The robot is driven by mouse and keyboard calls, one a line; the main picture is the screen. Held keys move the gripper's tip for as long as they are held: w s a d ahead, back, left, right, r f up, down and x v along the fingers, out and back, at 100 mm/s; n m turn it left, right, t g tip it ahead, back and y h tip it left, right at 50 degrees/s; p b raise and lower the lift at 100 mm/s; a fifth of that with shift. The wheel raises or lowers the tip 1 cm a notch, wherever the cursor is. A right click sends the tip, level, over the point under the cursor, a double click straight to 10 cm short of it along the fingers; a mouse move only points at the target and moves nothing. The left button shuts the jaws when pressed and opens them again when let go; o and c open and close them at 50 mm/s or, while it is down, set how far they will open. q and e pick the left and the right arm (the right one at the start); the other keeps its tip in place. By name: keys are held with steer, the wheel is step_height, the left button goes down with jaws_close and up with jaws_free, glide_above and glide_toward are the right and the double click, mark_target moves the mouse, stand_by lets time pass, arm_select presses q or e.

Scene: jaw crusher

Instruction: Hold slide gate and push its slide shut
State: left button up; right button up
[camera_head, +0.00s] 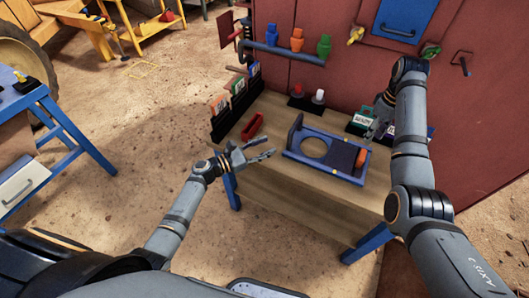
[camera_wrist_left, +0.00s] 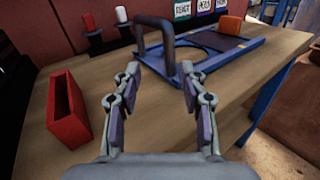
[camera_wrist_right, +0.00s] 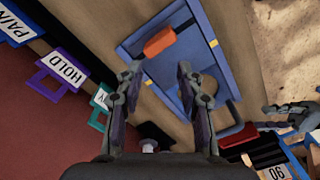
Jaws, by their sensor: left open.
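The slide gate (camera_head: 328,172) is a blue frame with a round hole, lying on the wooden bench. A dark upright handle (camera_head: 294,130) stands at its left end. Its dark slide plate (camera_head: 341,154) lies right of the hole, with an orange block (camera_head: 361,157) at the right end. My left gripper (camera_head: 267,148) is open and empty, left of the handle; the handle also shows just beyond its fingertips in the left wrist view (camera_wrist_left: 168,36). My right gripper (camera_head: 373,127) is open above the gate's back right side. The orange block shows beyond its fingers in the right wrist view (camera_wrist_right: 159,41), apart from them.
A red open holder (camera_head: 253,126) lies on the bench (camera_head: 290,190) left of the gate. A dark rack with cards (camera_head: 237,100) stands behind it. Buttons (camera_head: 318,97) and label stands (camera_head: 362,121) line the back by the red wall. The bench front is clear.

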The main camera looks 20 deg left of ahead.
mark_target(290, 141)
arm_select(q)
steer(key=shift+s+d+f+n, duration=0.4)
steer(key=shift+s+f, duration=0.2)
steer(key=shift+s, duration=0.15)
steer(key=x, duration=1)
steer(key=shift+w+d, duration=0.1)
steer(key=shift+w, duration=0.1)
steer(key=shift+c, duration=0.2)
jaws_close()
